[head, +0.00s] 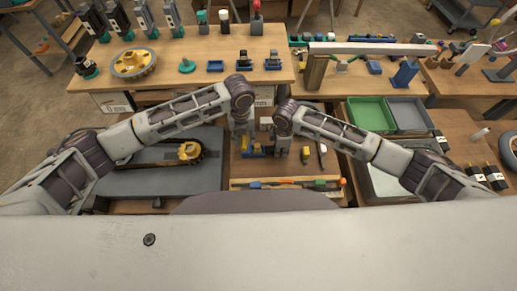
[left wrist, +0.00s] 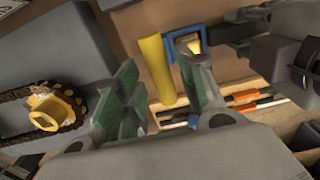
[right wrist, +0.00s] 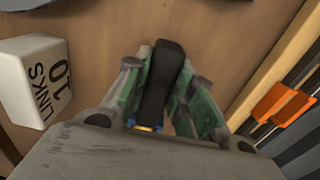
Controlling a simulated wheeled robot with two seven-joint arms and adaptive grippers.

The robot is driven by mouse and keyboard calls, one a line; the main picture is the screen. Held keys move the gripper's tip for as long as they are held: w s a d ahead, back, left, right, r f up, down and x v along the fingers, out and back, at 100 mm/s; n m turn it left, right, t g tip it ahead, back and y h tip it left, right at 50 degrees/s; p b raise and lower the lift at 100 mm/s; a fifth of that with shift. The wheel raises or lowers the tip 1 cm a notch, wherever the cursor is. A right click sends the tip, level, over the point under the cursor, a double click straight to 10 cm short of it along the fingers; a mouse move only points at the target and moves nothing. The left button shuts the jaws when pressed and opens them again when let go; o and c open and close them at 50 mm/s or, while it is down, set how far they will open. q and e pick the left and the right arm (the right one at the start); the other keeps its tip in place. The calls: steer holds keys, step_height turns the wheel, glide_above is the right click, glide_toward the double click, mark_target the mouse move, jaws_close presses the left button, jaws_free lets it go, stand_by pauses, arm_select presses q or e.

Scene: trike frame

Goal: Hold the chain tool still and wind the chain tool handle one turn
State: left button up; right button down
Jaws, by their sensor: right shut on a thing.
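The chain tool (head: 254,151) lies on the wooden bench between my two grippers. In the left wrist view it shows a yellow cylindrical grip (left wrist: 157,68) and a blue frame (left wrist: 187,44). My left gripper (left wrist: 160,95) is open, with its green-padded fingers apart and the yellow grip beyond and between them; contact cannot be seen. My right gripper (right wrist: 158,95) is shut on the black chain tool handle (right wrist: 160,82). A little blue and yellow of the tool shows below the handle; the rest is hidden. In the head view the grippers (head: 243,138) (head: 281,150) are close together.
A grey mat (head: 150,182) with a chain and yellow sprocket (head: 190,152) lies to the left. A white "10 LINKS" block (right wrist: 35,82) is near my right gripper. A tool tray (head: 290,185) runs along the front. Green (head: 371,114) and grey (head: 408,114) bins stand right.

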arm_select(q)
steer(key=shift+f, duration=1.2)
steer(key=shift+c, duration=0.3)
jaws_close()
steer(key=shift+m, duration=2.1)
steer(key=shift+d+m, duration=0.1)
steer(key=shift+m, duration=2)
